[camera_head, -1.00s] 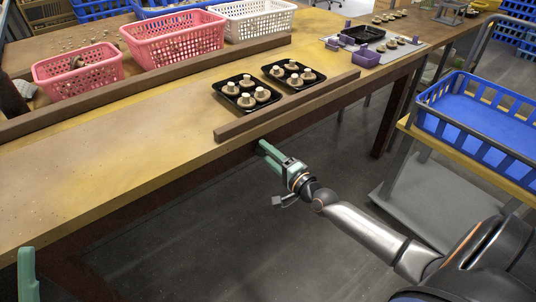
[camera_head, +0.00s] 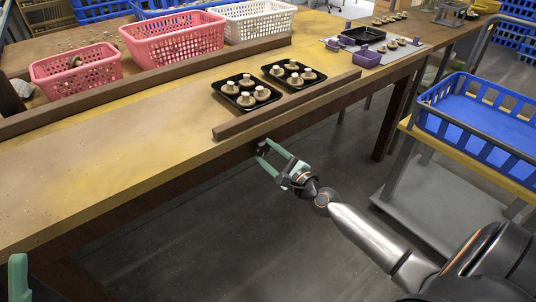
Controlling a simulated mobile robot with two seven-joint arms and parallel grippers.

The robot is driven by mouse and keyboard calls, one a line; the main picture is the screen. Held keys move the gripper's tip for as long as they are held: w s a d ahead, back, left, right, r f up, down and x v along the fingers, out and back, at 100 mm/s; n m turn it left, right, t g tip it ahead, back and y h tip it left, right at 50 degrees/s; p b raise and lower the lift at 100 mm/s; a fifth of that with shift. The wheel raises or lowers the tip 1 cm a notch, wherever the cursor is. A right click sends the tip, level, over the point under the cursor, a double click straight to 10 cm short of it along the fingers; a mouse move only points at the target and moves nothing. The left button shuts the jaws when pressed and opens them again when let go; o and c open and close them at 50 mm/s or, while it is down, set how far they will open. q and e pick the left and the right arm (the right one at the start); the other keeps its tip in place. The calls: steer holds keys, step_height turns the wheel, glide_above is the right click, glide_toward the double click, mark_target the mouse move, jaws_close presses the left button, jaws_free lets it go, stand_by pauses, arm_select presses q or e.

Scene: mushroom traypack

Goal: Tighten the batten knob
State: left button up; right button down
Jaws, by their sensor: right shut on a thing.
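The batten (camera_head: 290,105) is a brown wooden strip along the near edge of the table, in front of two black trays. A small dark knob (camera_head: 263,147) shows under the table edge below the batten. My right gripper (camera_head: 264,150), with green fingers, reaches up to it from the lower right. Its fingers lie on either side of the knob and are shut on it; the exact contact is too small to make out. Only a green tip of my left gripper (camera_head: 18,278) shows at the bottom left, so its jaws cannot be judged.
Black trays (camera_head: 268,99) with mushrooms stand behind the batten. A second strip (camera_head: 150,87) runs along the back, before pink baskets (camera_head: 176,57) and a white basket. A blue crate (camera_head: 470,138) stands on a cart at right. The table's left part is clear.

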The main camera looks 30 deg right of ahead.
arm_select(q)
steer(key=shift+f, duration=0.15)
arm_select(e)
steer(key=shift+m, duration=0.6)
steer(key=shift+c, duration=1.3)
jaws_free()
arm_select(q)
steer(key=shift+w+d+f+n+b, duration=0.15)
steer(key=shift+f+n+b, duration=0.25)
steer(key=shift+f+b, duration=1.4)
arm_select(e)
steer(key=s+d, duration=0.1)
steer(key=s, duration=1.1)
steer(key=shift+s, duration=0.2)
steer(key=shift+a, duration=0.1)
